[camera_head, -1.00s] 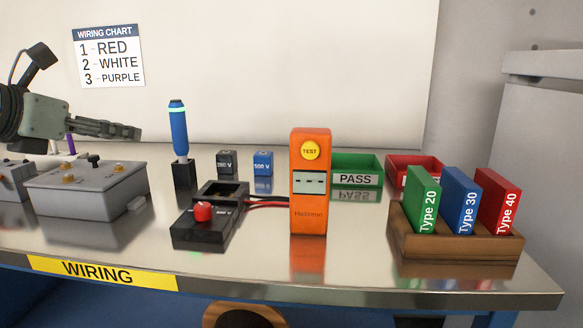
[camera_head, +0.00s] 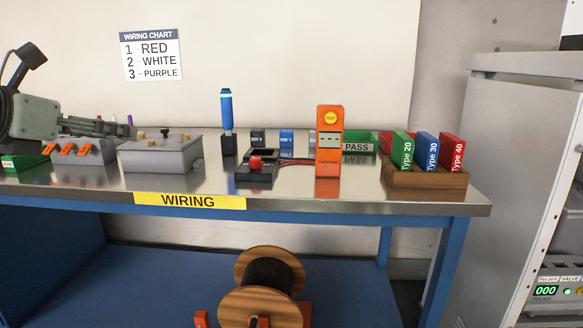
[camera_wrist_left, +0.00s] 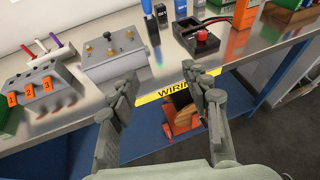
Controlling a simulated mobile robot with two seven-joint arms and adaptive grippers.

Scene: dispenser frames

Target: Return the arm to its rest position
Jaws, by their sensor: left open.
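My left arm comes in from the left in the head view. Its gripper (camera_head: 128,129) points right over the left end of the wiring bench (camera_head: 330,205). The jaws are apart with nothing between them; the left wrist view shows the two fingers (camera_wrist_left: 170,90) spread, in front of the bench's front edge. In that view the grey box with knobs (camera_wrist_left: 113,55) lies beyond the left finger. My right gripper is in neither view.
A grey block with orange numbered tags (camera_head: 75,150) stands at left. A blue pen-like tool (camera_head: 227,110), black red-button unit (camera_head: 257,168), orange tester (camera_head: 329,150), green PASS bin (camera_head: 358,150) and wooden block holder (camera_head: 425,179) stand rightward. A cable reel (camera_head: 268,300) is below.

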